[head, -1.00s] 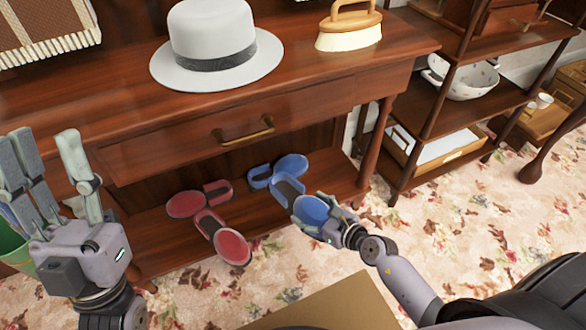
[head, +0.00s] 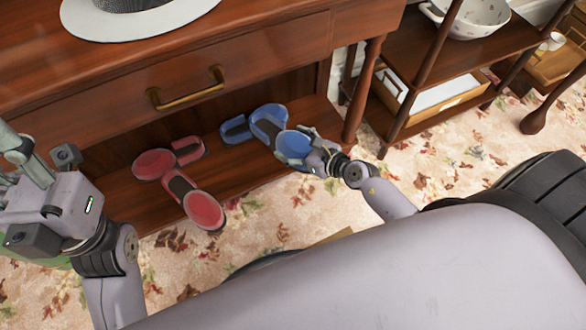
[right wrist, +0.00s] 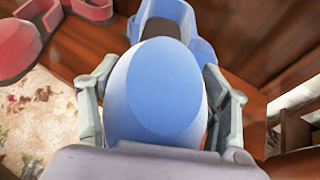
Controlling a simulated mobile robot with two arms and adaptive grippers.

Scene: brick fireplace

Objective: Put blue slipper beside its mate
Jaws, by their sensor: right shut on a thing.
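My right gripper (head: 296,148) is shut on the rounded end of a blue slipper (right wrist: 160,95), one finger on each side. The slipper's strap end points away from the gripper, toward the back of the low shelf (head: 250,172). Its mate, another blue slipper (head: 235,130), lies just behind and left on the shelf, at an angle to it. The two overlap in the head view, so I cannot tell whether they touch. My left gripper (head: 22,165) is raised at the left edge, partly cut off; its fingers look apart and empty.
Two red slippers (head: 203,210) lie on the shelf left of the blue ones. The drawer front with a brass handle (head: 188,90) overhangs the shelf. A table leg (head: 362,90) stands to the right of the slippers. Flowered carpet (head: 440,165) is clear in front.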

